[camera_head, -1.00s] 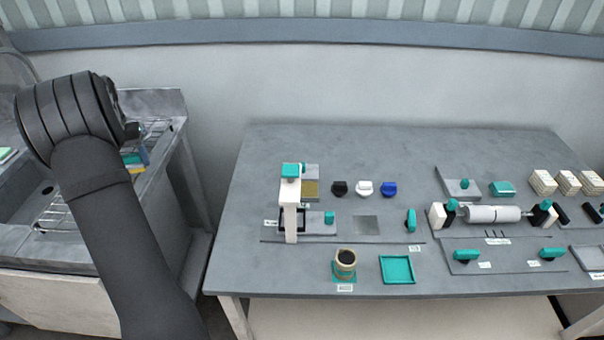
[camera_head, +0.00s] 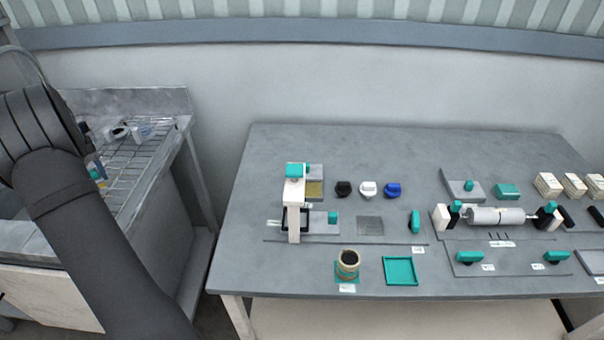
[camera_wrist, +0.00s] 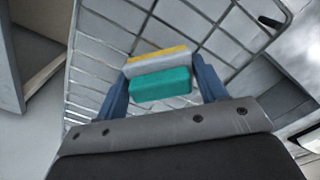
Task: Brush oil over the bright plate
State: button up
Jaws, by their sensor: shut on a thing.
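My gripper (camera_wrist: 163,82) has blue fingers and is shut on a teal block (camera_wrist: 161,86) with a pale grey and yellow layer along its far side; I cannot tell if this is the brush. In the head view the gripper (camera_head: 97,168) is partly hidden by my arm, at the wire rack on the left. On the bench a small grey square plate (camera_head: 369,225) lies flat; it may be the bright plate. A tan round pot with a dark inside (camera_head: 348,262) stands near the front edge; its contents are not clear.
The wire rack (camera_head: 140,165) lies under and beyond the gripper. A gap separates it from the bench (camera_head: 300,280). Near the plate stand a white and teal upright device (camera_head: 294,210), black, white and blue knobs, a teal tray (camera_head: 385,272) and a roller (camera_head: 495,216).

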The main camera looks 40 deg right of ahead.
dwell(0.3)
